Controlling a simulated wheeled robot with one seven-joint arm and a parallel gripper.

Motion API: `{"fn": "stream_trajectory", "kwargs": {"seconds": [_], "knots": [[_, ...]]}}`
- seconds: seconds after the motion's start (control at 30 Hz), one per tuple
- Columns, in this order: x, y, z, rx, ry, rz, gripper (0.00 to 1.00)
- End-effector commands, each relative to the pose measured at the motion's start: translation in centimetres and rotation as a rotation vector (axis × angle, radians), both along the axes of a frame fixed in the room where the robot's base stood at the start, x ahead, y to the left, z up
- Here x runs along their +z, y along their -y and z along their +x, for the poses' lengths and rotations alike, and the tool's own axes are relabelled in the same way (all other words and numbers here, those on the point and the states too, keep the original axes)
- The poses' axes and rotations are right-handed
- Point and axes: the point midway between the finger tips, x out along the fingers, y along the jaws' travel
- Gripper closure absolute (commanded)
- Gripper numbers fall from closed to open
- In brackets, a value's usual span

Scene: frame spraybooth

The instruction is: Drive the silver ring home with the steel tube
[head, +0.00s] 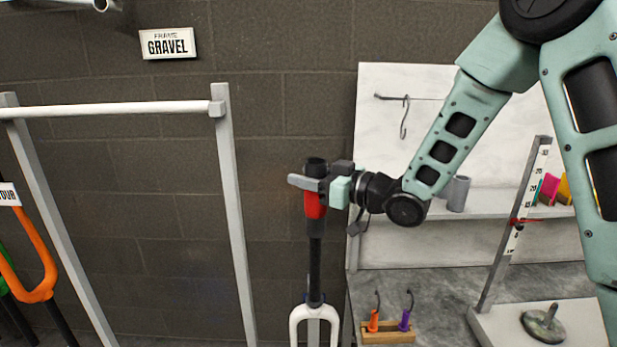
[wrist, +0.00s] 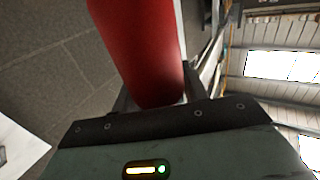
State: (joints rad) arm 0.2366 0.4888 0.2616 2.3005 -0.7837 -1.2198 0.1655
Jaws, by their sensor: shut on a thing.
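My gripper (head: 318,186) is shut around the red sleeve (head: 314,206) of a long dark upright tube (head: 315,255), which I take for the steel tube. The red sleeve fills the space between the jaws in the wrist view (wrist: 140,50). The tube's dark top end stands above the jaws. Its lower end is at the crown of a white fork (head: 299,318), lined up with it and upright. A thin dark bluish band shows at that joint. I cannot make out the silver ring or tell whether the tube touches it.
A grey rack with a white crossbar (head: 120,109) stands left, below a GRAVEL sign (head: 168,43). An orange fork (head: 38,275) is at far left. On the right are a bench (head: 440,285), a small wooden hook holder (head: 388,337) and a measuring post (head: 512,225).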

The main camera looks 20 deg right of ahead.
Motion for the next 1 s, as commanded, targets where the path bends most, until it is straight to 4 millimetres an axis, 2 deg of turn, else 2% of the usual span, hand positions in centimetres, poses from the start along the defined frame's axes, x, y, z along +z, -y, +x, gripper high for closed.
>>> {"fn": "stream_trajectory", "kwargs": {"seconds": [0.27, 1.0], "knots": [[0.6, 0.0, 0.0, 0.000, 0.004, 0.000, 0.88], [4.0, 0.0, 0.0, 0.000, 0.004, 0.002, 0.88]]}}
